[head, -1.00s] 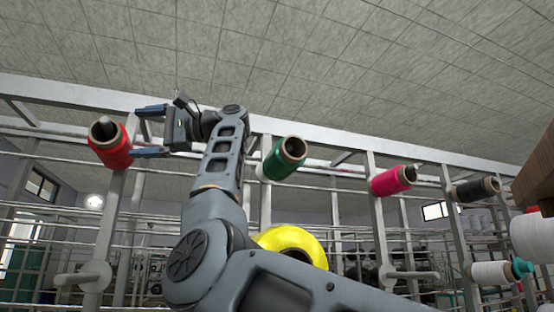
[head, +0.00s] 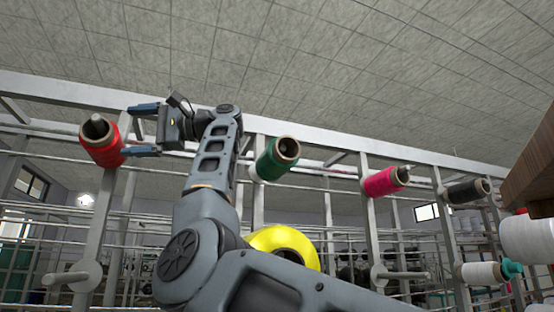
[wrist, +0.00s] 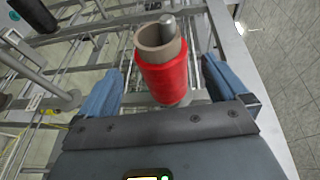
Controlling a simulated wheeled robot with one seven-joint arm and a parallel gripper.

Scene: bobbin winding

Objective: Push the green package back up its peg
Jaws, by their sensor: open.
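The green package (head: 275,160) sits on a peg of the rack, right of my arm in the head view, its open tube end toward me. My gripper (head: 143,130) is at the left, well away from the green package, beside the red package (head: 103,143). In the wrist view the red package (wrist: 167,80) stands between the two blue fingers of my gripper (wrist: 160,85), with gaps on both sides. The fingers are open and hold nothing. A metal peg tip (wrist: 168,22) shows in the red package's tube. The green package is not identifiable in the wrist view.
A pink package (head: 385,181) and a black package (head: 467,191) are on pegs to the right. A yellow package (head: 287,243) is partly behind my arm. White packages (head: 527,239) are at the far right, below a brown wooden block (head: 530,170). Rack bars (head: 320,150) cross the view.

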